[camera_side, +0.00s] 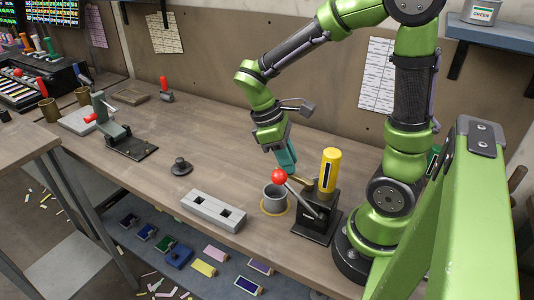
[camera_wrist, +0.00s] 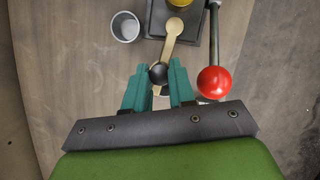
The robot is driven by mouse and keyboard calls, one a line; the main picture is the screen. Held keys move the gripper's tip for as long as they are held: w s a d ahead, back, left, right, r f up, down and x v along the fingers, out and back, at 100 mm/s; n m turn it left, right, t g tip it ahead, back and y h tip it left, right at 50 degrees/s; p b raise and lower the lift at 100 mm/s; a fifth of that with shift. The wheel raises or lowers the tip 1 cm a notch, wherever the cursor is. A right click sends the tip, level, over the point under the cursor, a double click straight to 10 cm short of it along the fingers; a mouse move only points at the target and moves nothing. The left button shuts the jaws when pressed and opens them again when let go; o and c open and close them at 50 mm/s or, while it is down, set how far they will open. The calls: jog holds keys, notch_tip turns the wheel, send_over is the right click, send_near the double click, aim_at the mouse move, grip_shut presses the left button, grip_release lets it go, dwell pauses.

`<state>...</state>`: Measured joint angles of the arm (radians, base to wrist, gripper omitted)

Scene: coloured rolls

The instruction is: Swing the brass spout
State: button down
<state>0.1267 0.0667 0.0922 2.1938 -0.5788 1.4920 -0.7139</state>
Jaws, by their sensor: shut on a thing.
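The brass spout (camera_wrist: 170,43) sticks out from the dark dispenser (camera_side: 317,218) and ends in a dark round knob (camera_wrist: 158,74). In the side view the spout (camera_side: 304,183) shows only as a small piece beside the yellow cylinder. My gripper (camera_wrist: 159,78) has its teal fingers on both sides of the knob and is shut on the spout there. In the side view my gripper (camera_side: 287,160) reaches down behind the red ball. The grey cup (camera_side: 273,200) stands beside the dispenser, apart from the spout; it also shows in the wrist view (camera_wrist: 125,28).
A lever with a red ball (camera_side: 279,176) rises close to my gripper; in the wrist view the ball (camera_wrist: 215,81) is right of my fingers. A yellow cylinder (camera_side: 329,170) stands on the dispenser. A grey block with two holes (camera_side: 212,211) lies left of the cup.

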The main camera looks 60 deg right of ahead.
dwell(0.4)
jog(key=c, duration=0.9)
grip_release()
jog(key=shift+c, duration=0.2)
